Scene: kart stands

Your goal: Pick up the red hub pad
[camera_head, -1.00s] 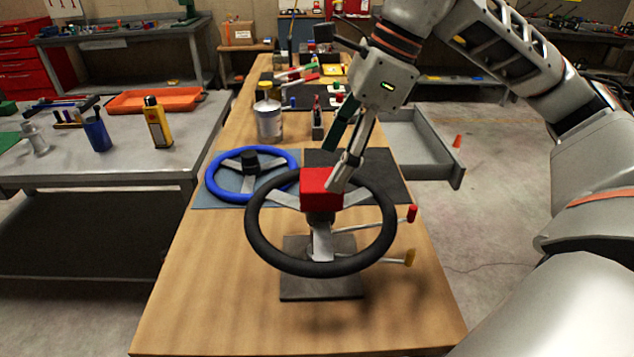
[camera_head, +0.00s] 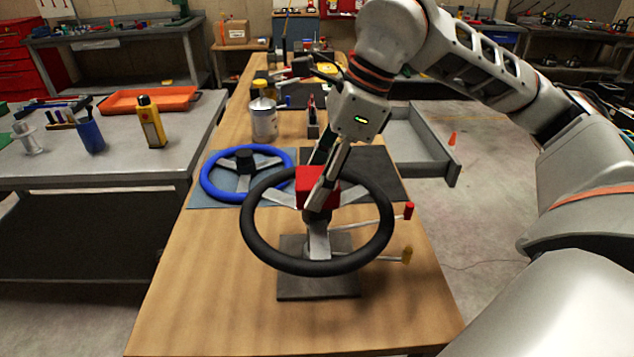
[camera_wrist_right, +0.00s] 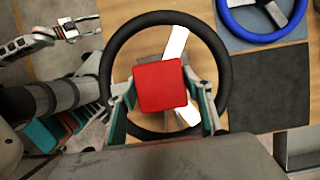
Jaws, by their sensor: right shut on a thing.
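The red hub pad (camera_head: 308,181) is a red block at the centre of the black steering wheel (camera_head: 256,239), which stands on a dark base plate (camera_head: 318,285). My right gripper (camera_head: 319,190) comes down from above and is shut on the pad. In the right wrist view, the pad (camera_wrist_right: 160,86) sits between the two fingers of the gripper (camera_wrist_right: 162,92), one on each side. The pad is still at the wheel's hub; I cannot tell whether it is clear of it. My left gripper (camera_wrist_right: 82,29) shows empty with fingers apart in the right wrist view, off to the upper left.
A blue steering wheel (camera_head: 212,189) lies on a blue-grey mat behind the black wheel. A dark mat (camera_head: 385,172) lies beside it. Levers with red (camera_head: 408,211) and yellow (camera_head: 407,255) ends stick out right. A tin (camera_head: 264,122) stands farther back. The front of the bench is clear.

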